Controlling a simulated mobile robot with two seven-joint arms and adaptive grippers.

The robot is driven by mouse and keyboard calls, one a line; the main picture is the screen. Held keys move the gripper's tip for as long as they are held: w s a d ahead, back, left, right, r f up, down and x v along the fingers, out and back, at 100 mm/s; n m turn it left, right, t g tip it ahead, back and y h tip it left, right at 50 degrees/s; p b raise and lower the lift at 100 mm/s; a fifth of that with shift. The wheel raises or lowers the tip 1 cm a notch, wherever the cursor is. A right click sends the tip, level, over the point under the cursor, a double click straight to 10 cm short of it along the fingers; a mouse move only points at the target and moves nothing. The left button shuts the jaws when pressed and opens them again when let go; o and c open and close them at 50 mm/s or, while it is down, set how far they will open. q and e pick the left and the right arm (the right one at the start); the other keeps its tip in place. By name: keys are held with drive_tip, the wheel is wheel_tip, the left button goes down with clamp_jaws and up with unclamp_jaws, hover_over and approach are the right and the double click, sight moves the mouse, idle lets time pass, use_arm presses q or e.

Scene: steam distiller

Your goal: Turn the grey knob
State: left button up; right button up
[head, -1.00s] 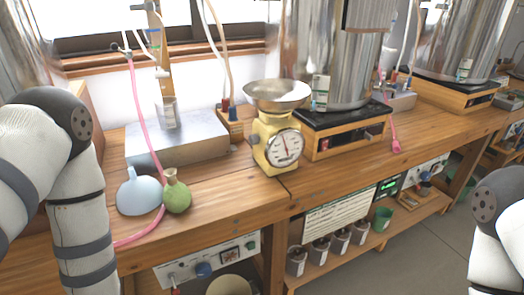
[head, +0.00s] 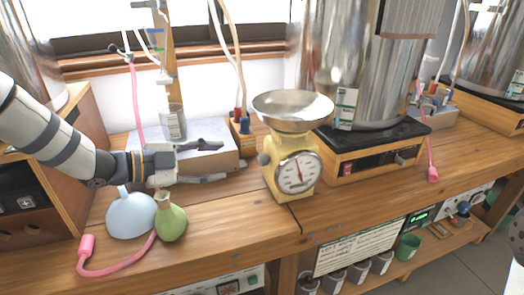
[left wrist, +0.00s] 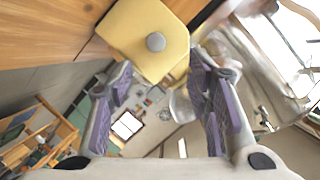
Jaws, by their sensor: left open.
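A grey knob (left wrist: 155,42) sits on a face of the yellow kitchen scale (left wrist: 125,22) in the left wrist view. In the head view the yellow scale (head: 275,180) stands upright on the bench, with a metal pan on top and a round white dial facing front. My left gripper (head: 222,162) is open and empty, left of the scale and apart from it, its fingers pointing right towards the scale's side. In the left wrist view the knob lies beyond and between the open fingers of my left gripper (left wrist: 162,75). My right gripper is out of view.
A pale blue funnel (head: 130,215) and a green flask (head: 171,222) stand below my left gripper. A metal box (head: 205,160) is behind it. A steel distiller (head: 350,70) stands right of the scale. The bench in front of the scale is clear.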

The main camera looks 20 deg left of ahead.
use_arm(q)
drive_tip(key=b, duration=0.1)
approach(259, 160)
drive_tip(key=w+d+f, duration=0.1)
drive_tip(key=w+d, duration=0.1)
drive_tip(key=b+x, duration=0.1)
drive_tip(key=x, duration=0.4)
drive_tip(key=shift+s+d, duration=0.1)
drive_tip(key=shift+d, duration=0.25)
drive_tip(key=shift+w+r, duration=0.1)
drive_tip(key=shift+w, duration=0.15)
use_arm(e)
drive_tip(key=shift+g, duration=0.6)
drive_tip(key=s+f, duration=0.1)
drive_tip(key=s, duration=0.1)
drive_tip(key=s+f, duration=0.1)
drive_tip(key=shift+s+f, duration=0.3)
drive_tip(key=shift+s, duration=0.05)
use_arm(q)
clamp_jaws()
